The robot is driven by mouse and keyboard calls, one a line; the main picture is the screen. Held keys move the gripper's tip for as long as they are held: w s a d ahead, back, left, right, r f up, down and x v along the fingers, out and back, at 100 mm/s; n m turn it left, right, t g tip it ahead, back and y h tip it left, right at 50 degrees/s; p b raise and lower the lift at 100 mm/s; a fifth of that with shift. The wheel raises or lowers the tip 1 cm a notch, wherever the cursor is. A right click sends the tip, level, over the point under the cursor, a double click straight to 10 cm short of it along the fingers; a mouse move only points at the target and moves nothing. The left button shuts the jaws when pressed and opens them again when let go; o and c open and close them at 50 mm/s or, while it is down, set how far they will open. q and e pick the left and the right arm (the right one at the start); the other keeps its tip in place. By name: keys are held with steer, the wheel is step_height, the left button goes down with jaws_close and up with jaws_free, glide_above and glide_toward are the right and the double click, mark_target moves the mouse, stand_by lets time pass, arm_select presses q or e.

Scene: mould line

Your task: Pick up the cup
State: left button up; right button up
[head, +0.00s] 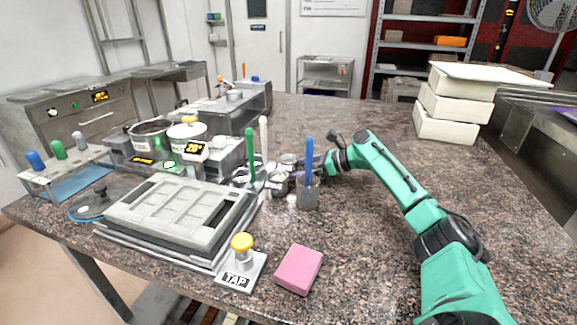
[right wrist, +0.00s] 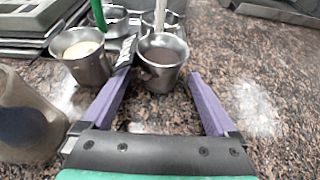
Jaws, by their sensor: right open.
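A small metal cup with dark brown contents (right wrist: 163,62) stands on the speckled counter in the right wrist view. It also shows in the head view (head: 288,160), partly hidden. My right gripper (right wrist: 162,78) is open, its purple fingers low on either side of this cup; the left fingertip is very near its wall, and I cannot tell if they touch. In the head view the right gripper (head: 305,163) reaches in from the right. A second metal cup with cream contents (right wrist: 84,56) stands just left of it. My left gripper is not in view.
A larger container (head: 308,193) with a blue-handled tool stands close on the near side of the gripper. Behind the cups are bowls with green and white handles. A grey mould (head: 180,212), TAP stand (head: 242,268) and pink block (head: 299,269) lie nearer. The right counter is mostly clear.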

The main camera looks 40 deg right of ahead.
steer(key=shift+w+a+f, duration=0.1)
steer(key=shift+w, duration=0.15)
jaws_close()
step_height(320, 180, up, 20)
steer(key=p, duration=0.3)
step_height(320, 180, up, 5)
steer(key=p, duration=0.5)
glide_above(296, 163)
steer(key=shift+w+d, duration=0.2)
steer(key=shift+w, duration=0.1)
